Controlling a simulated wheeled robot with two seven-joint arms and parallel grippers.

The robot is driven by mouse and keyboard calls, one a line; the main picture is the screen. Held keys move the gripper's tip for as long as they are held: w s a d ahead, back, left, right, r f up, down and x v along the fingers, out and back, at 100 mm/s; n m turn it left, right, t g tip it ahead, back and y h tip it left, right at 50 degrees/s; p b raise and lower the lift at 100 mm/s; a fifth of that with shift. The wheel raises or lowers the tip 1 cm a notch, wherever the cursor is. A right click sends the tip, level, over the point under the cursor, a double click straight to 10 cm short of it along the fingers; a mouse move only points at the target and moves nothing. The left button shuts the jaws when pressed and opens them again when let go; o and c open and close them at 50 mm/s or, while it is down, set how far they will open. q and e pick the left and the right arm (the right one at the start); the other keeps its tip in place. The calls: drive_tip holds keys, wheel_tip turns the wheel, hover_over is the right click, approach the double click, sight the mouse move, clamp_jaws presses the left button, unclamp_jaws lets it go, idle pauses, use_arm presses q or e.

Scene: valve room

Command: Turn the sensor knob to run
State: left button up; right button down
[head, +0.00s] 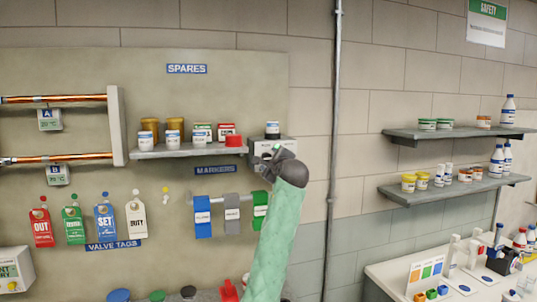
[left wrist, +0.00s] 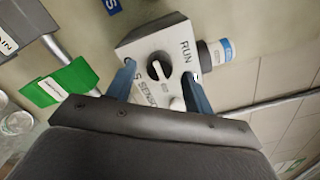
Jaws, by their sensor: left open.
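The sensor box (head: 262,146) is a pale box on the wall panel, at the right end of the spares shelf. My left gripper (head: 272,158) is in front of it and partly hides it. In the left wrist view the box (left wrist: 140,46) carries a round black knob (left wrist: 158,66) with a light pointer line. The word RUN is at the upper right of its face, and SENSOR is partly hidden at the lower left. The open blue fingers of my left gripper (left wrist: 158,72) stand either side of the knob; I cannot tell whether they touch it. My right gripper is not in view.
A spares shelf (head: 190,151) with jars and a red block is left of the box. Green, grey and blue markers (head: 232,214) hang below on a rail. A vertical pipe (head: 335,120) runs at the right. Wall shelves (head: 455,134) with bottles are farther right.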

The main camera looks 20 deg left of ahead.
use_arm(q)
drive_tip(key=shift+p+x, duration=0.45)
drive_tip(key=shift+x, duration=0.7)
drive_tip(key=shift+c, duration=0.2)
drive_tip(key=c, duration=0.9)
drive_tip(key=shift+f, duration=0.1)
